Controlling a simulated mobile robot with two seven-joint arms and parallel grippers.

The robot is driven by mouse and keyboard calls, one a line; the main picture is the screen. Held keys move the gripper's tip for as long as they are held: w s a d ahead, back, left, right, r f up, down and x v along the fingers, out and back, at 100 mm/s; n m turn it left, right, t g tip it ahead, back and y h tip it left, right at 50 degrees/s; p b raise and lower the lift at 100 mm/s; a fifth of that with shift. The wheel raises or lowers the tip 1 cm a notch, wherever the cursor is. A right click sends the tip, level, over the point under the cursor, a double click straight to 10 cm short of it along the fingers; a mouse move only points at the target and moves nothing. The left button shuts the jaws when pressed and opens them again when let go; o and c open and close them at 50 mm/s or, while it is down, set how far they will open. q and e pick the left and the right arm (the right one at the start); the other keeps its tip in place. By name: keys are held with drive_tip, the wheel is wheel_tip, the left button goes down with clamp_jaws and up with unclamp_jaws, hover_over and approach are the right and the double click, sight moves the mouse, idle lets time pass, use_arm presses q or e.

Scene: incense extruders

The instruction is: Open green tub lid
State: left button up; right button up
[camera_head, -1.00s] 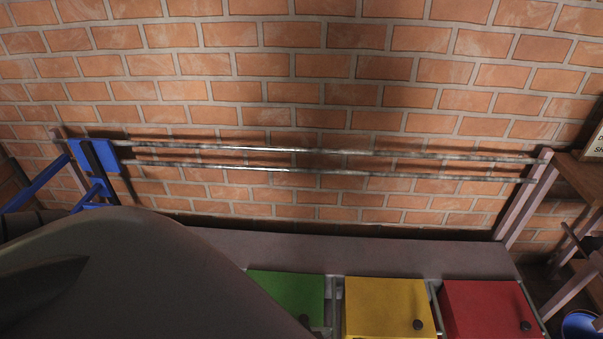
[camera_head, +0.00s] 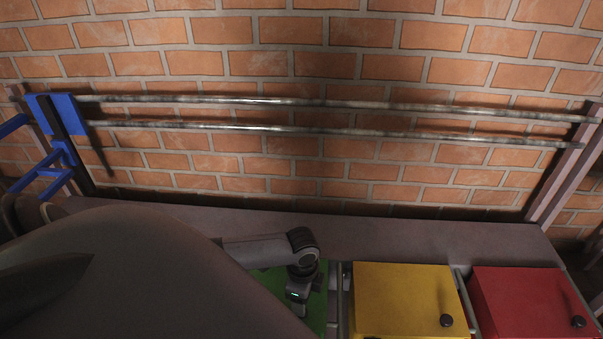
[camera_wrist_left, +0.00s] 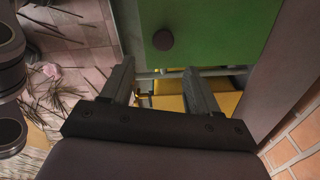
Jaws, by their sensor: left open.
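The green tub lid (camera_head: 318,312) is partly hidden under my left arm in the head view and looks flat and shut. In the left wrist view the green lid (camera_wrist_left: 220,35) fills the top, with a round dark knob (camera_wrist_left: 163,40) near its edge. My left gripper (camera_wrist_left: 158,82) is open and empty. Its fingertips point toward the lid's edge, with the knob just beyond the gap between them. In the head view my left gripper (camera_head: 297,303) is over the green lid; the knob is hidden there. My right gripper is not in view.
A yellow lid (camera_head: 395,298) and a red lid (camera_head: 515,300) sit to the right, each with a dark knob. Metal rails (camera_head: 300,103) run along the brick wall. A blue bracket (camera_head: 42,110) is at left. Thin dark sticks (camera_wrist_left: 65,22) lie left in the wrist view.

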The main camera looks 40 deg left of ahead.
use_arm(q)
drive_tip(key=shift+a+f, duration=0.3)
drive_tip(key=shift+a, duration=0.05)
drive_tip(key=shift+a+f+b, duration=0.1)
drive_tip(key=shift+f+b, duration=0.15)
drive_tip(key=shift+b, duration=0.05)
wheel_tip(320, 180, down, 5)
drive_tip(key=b, duration=0.2)
drive_tip(key=shift+b, duration=0.3)
drive_tip(key=shift+w+f+b, duration=0.1)
drive_tip(key=shift+f+b, duration=0.2)
drive_tip(key=shift+f, duration=0.4)
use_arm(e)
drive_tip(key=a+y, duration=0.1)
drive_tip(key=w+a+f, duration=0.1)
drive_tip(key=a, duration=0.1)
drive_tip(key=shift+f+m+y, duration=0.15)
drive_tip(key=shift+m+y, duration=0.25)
use_arm(q)
clamp_jaws()
